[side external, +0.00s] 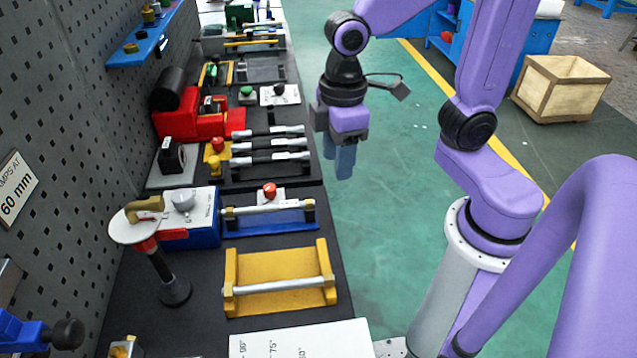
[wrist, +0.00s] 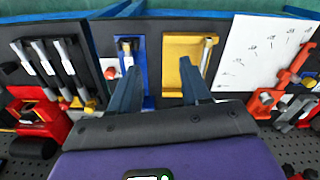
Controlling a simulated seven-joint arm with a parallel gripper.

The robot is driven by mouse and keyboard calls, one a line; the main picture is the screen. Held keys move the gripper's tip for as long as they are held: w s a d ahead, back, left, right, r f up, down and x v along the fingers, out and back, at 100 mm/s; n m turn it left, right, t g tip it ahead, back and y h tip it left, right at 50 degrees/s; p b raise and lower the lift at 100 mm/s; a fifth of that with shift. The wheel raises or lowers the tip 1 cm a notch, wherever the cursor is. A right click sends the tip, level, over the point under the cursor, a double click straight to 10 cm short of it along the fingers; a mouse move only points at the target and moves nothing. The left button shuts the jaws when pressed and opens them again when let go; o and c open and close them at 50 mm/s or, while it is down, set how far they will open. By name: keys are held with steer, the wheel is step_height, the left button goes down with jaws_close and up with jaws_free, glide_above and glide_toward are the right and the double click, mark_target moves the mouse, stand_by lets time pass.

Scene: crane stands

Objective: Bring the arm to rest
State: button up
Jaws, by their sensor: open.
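My gripper (side external: 340,160) hangs from the purple arm, pointing down, over the green floor just right of the bench edge in the side view. In the wrist view its two dark fingers (wrist: 160,92) are spread apart with nothing between them. It touches nothing that I can see. Beyond the fingers, the wrist view shows the blue stand (wrist: 150,101) and the yellow stand (wrist: 172,70). In the side view the yellow stand (side external: 279,308) bears a silver rod (side external: 278,286), and the blue stand (side external: 300,225) behind it bears another rod.
The bench also holds several black-and-silver bars (side external: 270,145), a red machine (side external: 205,122), a round white pedestal (side external: 133,230) and a white angle sheet (side external: 300,342). A pegboard wall (side external: 70,120) stands at left. A wooden crate (side external: 562,85) is on the floor at right.

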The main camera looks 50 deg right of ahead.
steer(key=s+d+f+n, duration=0.1)
steer(key=s+d, duration=0.4)
steer(key=s, duration=0.5)
steer(key=shift+f, duration=0.25)
stand_by(1.1)
